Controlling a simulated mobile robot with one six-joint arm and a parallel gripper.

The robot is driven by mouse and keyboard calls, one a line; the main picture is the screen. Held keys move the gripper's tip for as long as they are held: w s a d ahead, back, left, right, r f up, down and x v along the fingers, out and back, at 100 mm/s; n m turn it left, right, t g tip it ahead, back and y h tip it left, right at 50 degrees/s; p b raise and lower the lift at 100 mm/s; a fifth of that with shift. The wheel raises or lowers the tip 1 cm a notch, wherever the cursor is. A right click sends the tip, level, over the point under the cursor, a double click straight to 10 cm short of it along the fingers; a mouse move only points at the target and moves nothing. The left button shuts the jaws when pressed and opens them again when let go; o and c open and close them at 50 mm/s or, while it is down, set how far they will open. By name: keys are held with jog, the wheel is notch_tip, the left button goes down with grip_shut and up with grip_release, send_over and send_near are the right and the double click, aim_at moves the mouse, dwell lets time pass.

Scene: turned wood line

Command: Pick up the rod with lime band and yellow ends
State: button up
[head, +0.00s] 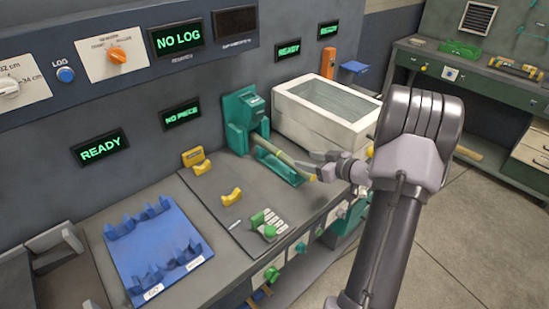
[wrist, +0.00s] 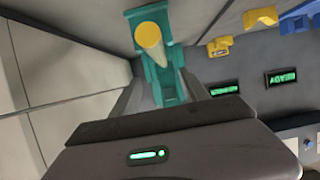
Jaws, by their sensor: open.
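A pale rod with a yellow end (head: 289,161) slants out of the teal machine, above its teal trough (head: 278,166). Its yellow end (wrist: 149,35) faces the camera in the wrist view, with part of the tan body behind it. I cannot make out a lime band on it. My gripper (head: 320,167) is open at the rod's outer end, pointing left toward the machine. In the wrist view, the rod lies ahead between the directions of the two fingers; I cannot tell whether they touch it.
The teal machine (head: 240,120) stands against the wall panel, beside a white basin (head: 300,112). Yellow rests (head: 231,197) and a green-knobbed device (head: 268,222) are on the counter. A blue rack (head: 150,245) is at left. Another rod (head: 516,68) lies on the back bench.

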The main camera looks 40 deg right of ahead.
aim_at(285, 155)
jog(key=b+x, duration=0.2)
jog(key=x, duration=0.6)
jog(key=shift+f, duration=0.1)
jog(key=b+x, duration=0.3)
jog(key=x, duration=0.2)
jog(key=shift+w+f, duration=0.1)
jog(key=shift+f, duration=0.15)
jog(key=shift+r, duration=0.15)
grip_shut()
